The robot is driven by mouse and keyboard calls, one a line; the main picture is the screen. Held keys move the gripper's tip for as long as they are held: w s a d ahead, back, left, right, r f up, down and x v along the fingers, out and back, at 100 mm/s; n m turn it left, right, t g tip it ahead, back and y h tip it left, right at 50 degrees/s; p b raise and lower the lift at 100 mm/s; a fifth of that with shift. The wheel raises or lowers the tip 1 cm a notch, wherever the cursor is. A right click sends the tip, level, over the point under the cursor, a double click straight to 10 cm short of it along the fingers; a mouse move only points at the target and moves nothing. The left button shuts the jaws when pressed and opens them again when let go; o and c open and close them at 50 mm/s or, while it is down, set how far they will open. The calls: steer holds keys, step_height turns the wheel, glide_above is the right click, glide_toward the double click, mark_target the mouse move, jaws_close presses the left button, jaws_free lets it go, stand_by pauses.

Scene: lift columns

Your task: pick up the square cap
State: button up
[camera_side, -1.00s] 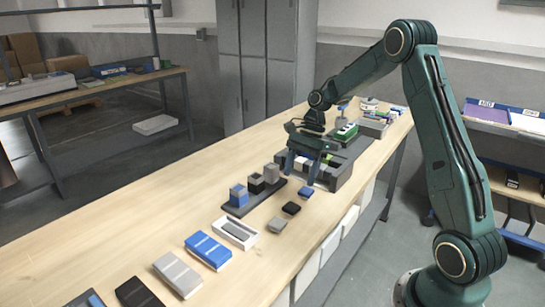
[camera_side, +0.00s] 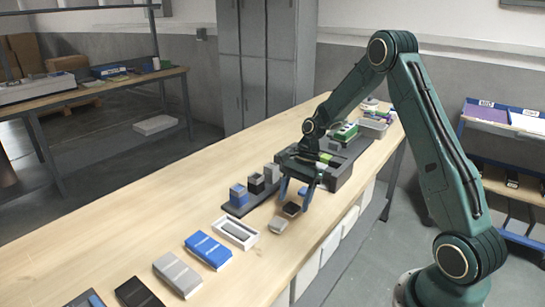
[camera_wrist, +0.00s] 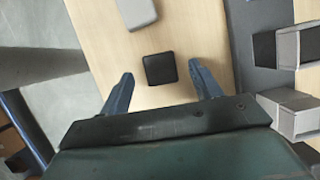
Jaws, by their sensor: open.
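The black square cap (camera_side: 291,209) lies flat on the wooden table, and in the wrist view it (camera_wrist: 160,68) appears between my fingertips. A grey square cap (camera_side: 278,226) lies nearer the front, and it also shows at the top of the wrist view (camera_wrist: 137,12). My gripper (camera_side: 294,203) is open and empty, pointing down over the black cap with one finger on each side. I cannot tell the exact height of the fingertips. A blue cap is mostly hidden by the right finger in the side view.
Columns in blue (camera_side: 238,195), black (camera_side: 256,183) and grey (camera_side: 272,173) stand on a dark base (camera_wrist: 250,70) beside the caps. A white tray (camera_side: 235,233) and flat boxes, one blue (camera_side: 208,250), lie toward the front.

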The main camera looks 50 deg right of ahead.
mark_target(292, 205)
steer(key=shift+x, duration=0.85)
steer(key=c, duration=1)
steer(key=shift+r, duration=0.15)
steer(key=shift+c, duration=0.2)
step_height(292, 205, up, 20)
stand_by(0.4)
